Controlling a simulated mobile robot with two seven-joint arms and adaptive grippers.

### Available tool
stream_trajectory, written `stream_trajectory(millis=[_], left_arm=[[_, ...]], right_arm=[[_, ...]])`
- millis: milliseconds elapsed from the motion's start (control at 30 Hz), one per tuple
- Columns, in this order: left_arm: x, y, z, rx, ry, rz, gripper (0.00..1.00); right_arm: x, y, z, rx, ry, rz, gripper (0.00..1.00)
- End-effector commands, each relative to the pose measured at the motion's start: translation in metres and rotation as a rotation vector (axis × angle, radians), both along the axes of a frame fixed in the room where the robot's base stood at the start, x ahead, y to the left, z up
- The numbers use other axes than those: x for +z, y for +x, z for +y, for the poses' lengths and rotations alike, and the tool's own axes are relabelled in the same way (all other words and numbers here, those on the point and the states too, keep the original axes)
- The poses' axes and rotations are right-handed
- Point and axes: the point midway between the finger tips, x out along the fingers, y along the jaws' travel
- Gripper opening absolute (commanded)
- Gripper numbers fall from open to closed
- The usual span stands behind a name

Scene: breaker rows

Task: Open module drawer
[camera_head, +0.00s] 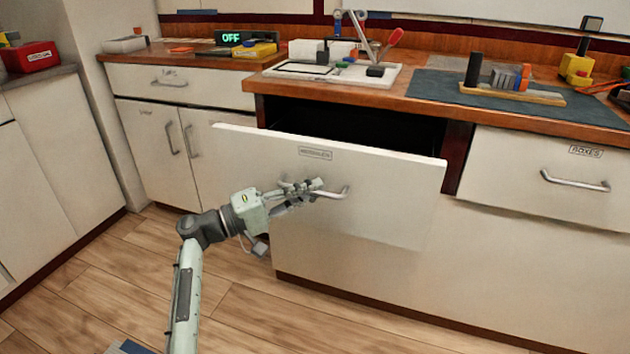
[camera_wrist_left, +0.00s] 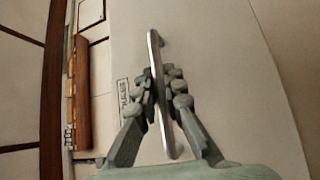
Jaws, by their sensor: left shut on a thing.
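The module drawer (camera_head: 345,175) is a wide white drawer front with a dark label at its top, in the middle of the head view. It stands out from the cabinet, and a dark gap shows behind its top edge. Its metal bar handle (camera_head: 345,192) runs across the front. My left gripper (camera_head: 308,188) is shut on this handle. In the left wrist view the handle (camera_wrist_left: 155,62) passes between the two fingers of the gripper (camera_wrist_left: 165,92). My right gripper is in neither view.
The wooden worktop (camera_head: 440,104) above carries a white tray (camera_head: 385,80), a dark mat (camera_head: 435,84) and several small items. A closed drawer labelled BOXES (camera_head: 520,180) is to the right. Closed cabinets stand at the left. The wooden floor (camera_head: 250,320) in front is clear.

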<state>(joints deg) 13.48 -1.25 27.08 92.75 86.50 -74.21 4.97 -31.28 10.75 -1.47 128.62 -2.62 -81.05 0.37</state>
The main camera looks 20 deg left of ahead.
Motion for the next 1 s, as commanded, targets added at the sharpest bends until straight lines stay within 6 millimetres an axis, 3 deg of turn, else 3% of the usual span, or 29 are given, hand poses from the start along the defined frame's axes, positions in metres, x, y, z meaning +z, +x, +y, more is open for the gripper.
stream_trajectory(millis=[300, 767, 800, 1000], left_arm=[[0.000, -0.024, 0.001, 0.001, 0.001, 0.001, 0.00], [0.000, -0.027, 0.002, 0.002, 0.000, 0.000, 0.00], [0.000, -0.027, 0.002, 0.002, 0.000, 0.000, 0.10], [0.000, -0.027, 0.001, 0.001, 0.000, 0.000, 0.31]], right_arm=[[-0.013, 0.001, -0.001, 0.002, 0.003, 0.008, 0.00], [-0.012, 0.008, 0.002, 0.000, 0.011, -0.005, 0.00], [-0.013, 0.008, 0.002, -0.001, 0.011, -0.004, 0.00], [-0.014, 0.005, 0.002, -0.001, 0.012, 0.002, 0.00]])
